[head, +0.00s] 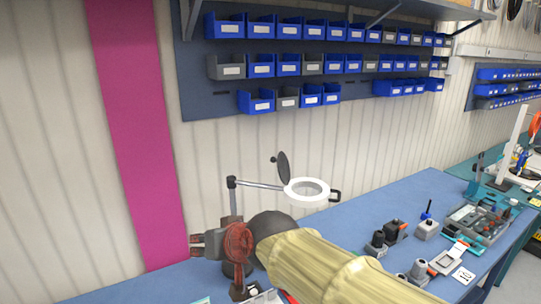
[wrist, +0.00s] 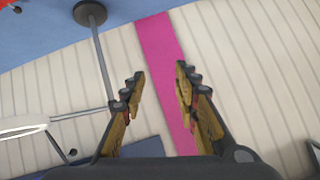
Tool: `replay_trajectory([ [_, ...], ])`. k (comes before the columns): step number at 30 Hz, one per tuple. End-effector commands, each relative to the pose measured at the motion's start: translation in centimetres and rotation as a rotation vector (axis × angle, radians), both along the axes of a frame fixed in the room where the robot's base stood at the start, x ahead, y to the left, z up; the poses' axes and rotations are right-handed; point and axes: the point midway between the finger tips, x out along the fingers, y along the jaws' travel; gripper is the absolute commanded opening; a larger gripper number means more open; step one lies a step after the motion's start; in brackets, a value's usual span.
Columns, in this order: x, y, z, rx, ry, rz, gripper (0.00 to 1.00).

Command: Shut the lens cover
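The magnifier lamp has a white ring head (head: 310,198) with a pale lens, held out on a jointed arm from a post (head: 233,197). Its dark round lens cover (head: 284,168) stands raised, nearly upright, at the ring's left far edge, with a small knob on it. A black handle (head: 335,196) sticks out at the ring's right. My gripper (head: 195,245) is low and left of the lamp head, pointing left, apart from the cover. In the wrist view my gripper (wrist: 161,72) is open and empty; part of the white ring (wrist: 22,128) shows at left.
Several grey and black items and a parts tray (head: 477,222) lie to the right. Blue bins (head: 261,65) hang on the wall behind. Space right of the lamp head is clear.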

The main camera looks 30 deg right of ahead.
Motion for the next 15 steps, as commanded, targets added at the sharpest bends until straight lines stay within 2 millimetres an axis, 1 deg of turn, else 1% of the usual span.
replay_trajectory([
  [1, 2.6, 0.2, 2.3, 0.031, -0.041, -0.023, 0.34],
  [2, 4.1, 0.2, 3.5, 0.051, -0.072, -0.039, 0.34],
  [3, 6.0, 0.1, 5.0, 0.076, -0.111, -0.064, 0.34],
  [5, 8.9, -0.1, 7.2, 0.114, -0.168, -0.104, 0.34],
  [6, 10.7, -0.4, 8.6, 0.138, -0.206, -0.133, 0.34],
  [8, 13.4, -0.9, 10.6, 0.171, -0.262, -0.181, 0.34],
  [9, 15.1, -1.4, 11.8, 0.193, -0.296, -0.215, 0.34],
  [11, 17.5, -2.2, 13.5, 0.222, -0.348, -0.268, 0.34],
  [12, 19.0, -2.8, 14.5, 0.240, -0.382, -0.305, 0.34],
  [15, 22.6, -4.6, 16.6, 0.280, -0.461, -0.405, 0.34],
])
